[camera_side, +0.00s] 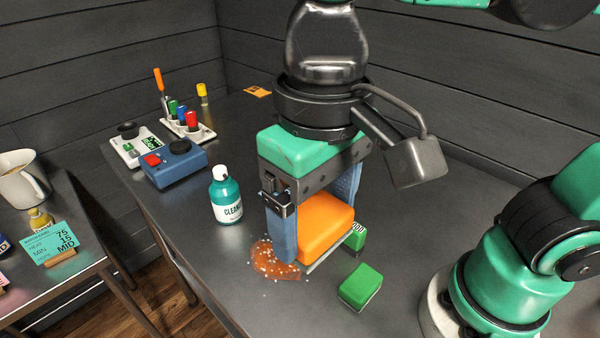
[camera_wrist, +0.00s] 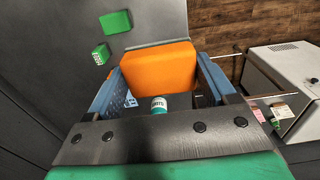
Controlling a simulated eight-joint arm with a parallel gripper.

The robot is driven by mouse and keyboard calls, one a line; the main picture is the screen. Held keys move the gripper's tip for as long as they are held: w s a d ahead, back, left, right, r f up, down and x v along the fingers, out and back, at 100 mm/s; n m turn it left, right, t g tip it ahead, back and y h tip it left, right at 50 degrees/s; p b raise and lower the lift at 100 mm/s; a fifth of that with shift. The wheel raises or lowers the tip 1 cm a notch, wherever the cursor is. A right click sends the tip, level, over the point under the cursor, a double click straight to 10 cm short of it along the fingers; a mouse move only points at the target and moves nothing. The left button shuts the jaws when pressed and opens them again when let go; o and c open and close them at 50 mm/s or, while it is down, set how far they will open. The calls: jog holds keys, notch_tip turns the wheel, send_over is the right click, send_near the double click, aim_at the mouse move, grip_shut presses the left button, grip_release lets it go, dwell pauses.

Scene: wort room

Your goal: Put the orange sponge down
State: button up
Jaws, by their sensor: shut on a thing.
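The orange sponge (camera_side: 325,222) is a block held between the two blue fingers of my gripper (camera_side: 312,230). In the wrist view the sponge (camera_wrist: 160,68) fills the space between the fingertips (camera_wrist: 160,80). My gripper is shut on it and points down over the dark table. The sponge appears close to the table top; whether it touches the surface cannot be told. A reddish-brown spill (camera_side: 276,262) with white grains lies on the table by the left finger.
A teal cleaner bottle (camera_side: 226,197) stands left of my gripper. A blue box (camera_side: 173,165) and a rack of coloured pieces (camera_side: 188,128) stand at the back left.

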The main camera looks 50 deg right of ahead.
jog(key=shift+s+d+r, duration=0.1)
jog(key=shift+s+r, duration=0.05)
jog(key=shift+s, duration=0.55)
notch_tip(320, 180, down, 20)
jog(key=shift+r, duration=0.1)
jog(key=o, duration=1.1)
jog(key=shift+r, duration=0.1)
notch_tip(320, 180, up, 12)
jog(key=w+d+t, duration=0.7)
jog(key=w+d, duration=0.4)
jog(key=d, duration=0.4)
jog(key=shift+w+d, duration=0.15)
jog(key=shift+d, duration=0.2)
